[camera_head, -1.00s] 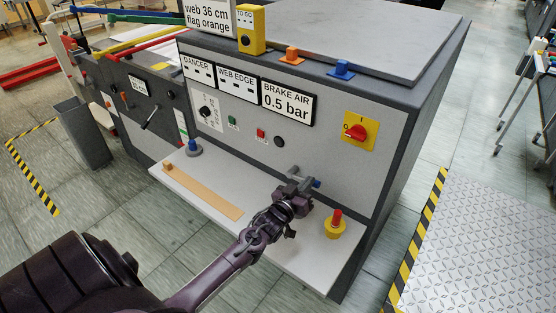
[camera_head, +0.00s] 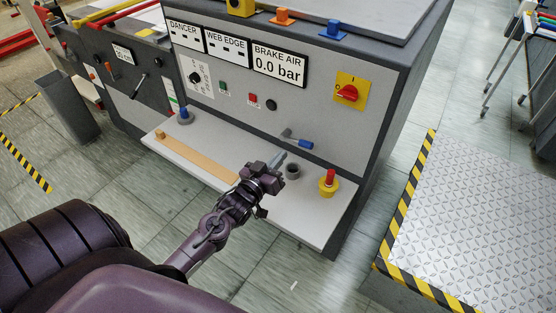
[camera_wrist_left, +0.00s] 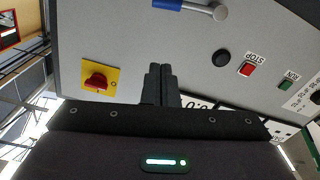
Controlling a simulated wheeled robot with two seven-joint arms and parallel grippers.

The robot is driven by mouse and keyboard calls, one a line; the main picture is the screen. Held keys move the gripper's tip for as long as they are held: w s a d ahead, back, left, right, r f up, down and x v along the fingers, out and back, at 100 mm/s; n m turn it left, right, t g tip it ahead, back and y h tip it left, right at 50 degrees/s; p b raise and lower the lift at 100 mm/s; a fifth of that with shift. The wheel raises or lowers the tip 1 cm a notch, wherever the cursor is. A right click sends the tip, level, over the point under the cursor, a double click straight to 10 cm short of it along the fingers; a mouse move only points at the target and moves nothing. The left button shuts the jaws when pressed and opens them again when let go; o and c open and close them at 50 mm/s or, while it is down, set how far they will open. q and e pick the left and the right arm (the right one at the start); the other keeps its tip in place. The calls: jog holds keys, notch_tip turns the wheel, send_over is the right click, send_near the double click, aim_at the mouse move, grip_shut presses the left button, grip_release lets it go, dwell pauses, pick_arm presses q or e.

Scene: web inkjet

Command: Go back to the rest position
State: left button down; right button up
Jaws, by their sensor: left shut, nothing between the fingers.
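My left gripper (camera_head: 277,162) is over the right part of the machine's pale shelf, in front of the panel, shut and empty. In the left wrist view its fingers (camera_wrist_left: 160,85) are together with nothing between them. A lever with a blue handle (camera_head: 304,144) sits on the panel just above and to the right of the gripper, apart from it. The lever also shows in the left wrist view (camera_wrist_left: 167,4). The brake air display (camera_head: 279,66) reads 0.0 bar. My right gripper is not in view.
A red switch (camera_head: 347,93) is on the panel. Floor in front is clear.

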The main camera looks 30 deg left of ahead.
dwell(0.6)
pick_arm(q)
jog(key=s+d+f+m+g, duration=0.2)
jog(key=s+d+f+g, duration=0.1)
jog(key=s+d+g, duration=0.45)
jog(key=s+d+r+m+g, duration=0.2)
jog(key=s+g, duration=0.2)
jog(key=s, duration=0.3)
jog(key=s+d+r+m+g, duration=0.1)
jog(key=s+d+g, duration=0.2)
jog(key=s, duration=0.3)
notch_tip(320, 180, down, 29)
jog(key=s+g, duration=0.1)
jog(key=g, duration=0.1)
jog(key=s+a+f, duration=0.2)
jog(key=s+f, duration=0.7)
jog(key=s, duration=0.1)
jog(key=s+a+f, duration=0.1)
jog(key=s+f, duration=0.9)
jog(key=shift+s+a+f+g, duration=0.2)
jog(key=shift+s+a+g, duration=0.05)
jog(key=shift+a+g, duration=0.15)
